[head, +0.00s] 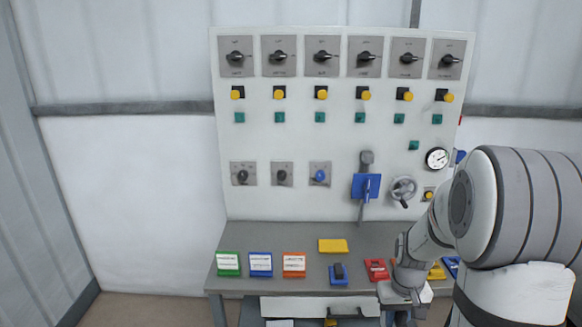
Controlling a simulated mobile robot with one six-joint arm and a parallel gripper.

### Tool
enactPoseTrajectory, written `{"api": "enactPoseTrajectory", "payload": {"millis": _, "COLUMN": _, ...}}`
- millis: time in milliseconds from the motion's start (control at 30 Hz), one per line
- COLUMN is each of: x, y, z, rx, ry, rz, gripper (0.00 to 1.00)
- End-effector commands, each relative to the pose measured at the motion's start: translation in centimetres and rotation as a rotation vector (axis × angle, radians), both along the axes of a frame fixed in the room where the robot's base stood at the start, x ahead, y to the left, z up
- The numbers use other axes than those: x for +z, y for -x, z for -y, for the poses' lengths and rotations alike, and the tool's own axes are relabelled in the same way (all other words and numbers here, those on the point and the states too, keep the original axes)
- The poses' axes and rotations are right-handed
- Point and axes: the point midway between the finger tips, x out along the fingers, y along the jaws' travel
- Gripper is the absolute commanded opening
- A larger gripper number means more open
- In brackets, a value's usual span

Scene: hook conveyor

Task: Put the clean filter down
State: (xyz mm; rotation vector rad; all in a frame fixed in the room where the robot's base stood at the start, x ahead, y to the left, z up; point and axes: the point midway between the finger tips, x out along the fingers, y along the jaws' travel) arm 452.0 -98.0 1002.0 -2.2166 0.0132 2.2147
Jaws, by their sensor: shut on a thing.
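My arm comes in from the right and bends down over the front of the grey table. My gripper (402,310) is low at the bottom edge of the head view, with its fingertips hardly visible. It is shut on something. A pale, flat piece (421,293) shows beside it and may be the clean filter, but my wrist hides most of it. I cannot tell whether it touches anything below.
The grey table (290,245) bears green (228,263), blue (260,264) and orange (294,264) labelled blocks, a yellow block (333,246), a blue holder (338,274) and a red block (376,269). Behind stands a white panel (290,145) with switches, a lever and a handwheel.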

Motion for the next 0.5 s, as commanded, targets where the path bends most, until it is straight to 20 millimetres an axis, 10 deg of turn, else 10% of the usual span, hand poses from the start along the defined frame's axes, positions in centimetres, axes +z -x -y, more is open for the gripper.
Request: {"api": "enactPoseTrajectory", "payload": {"millis": 500, "x": -5.7, "y": -4.0, "z": -4.9, "rx": 0.012, "ry": 0.0, "rz": -0.004, "gripper": 0.0}}
